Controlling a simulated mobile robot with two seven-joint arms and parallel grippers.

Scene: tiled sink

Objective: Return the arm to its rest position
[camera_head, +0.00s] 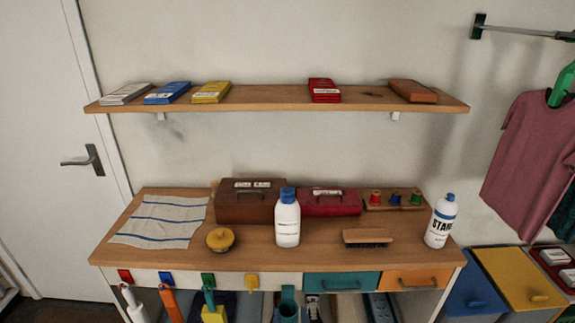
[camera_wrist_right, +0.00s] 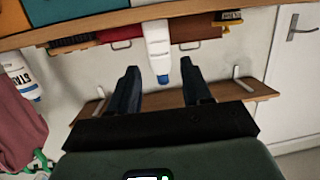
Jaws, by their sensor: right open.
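My right gripper (camera_wrist_right: 162,72) shows only in the wrist view. Its two dark fingers are wide apart with nothing held between them. That view is upside down. A white bottle with a blue cap (camera_wrist_right: 157,45) shows past the fingertips, between them in the picture. In the head view the same bottle (camera_head: 288,222) stands upright on the workbench (camera_head: 260,252), with no gripper around it. Neither of my arms shows in the head view, and my left gripper is in neither view.
A brown box (camera_head: 245,208), a red box (camera_head: 330,205), a brush (camera_head: 368,237), a round brush (camera_head: 220,239) and a second white bottle (camera_head: 441,222) stand on the bench. A wall shelf (camera_head: 265,97) holds several packets. Clothes (camera_head: 528,150) hang at right.

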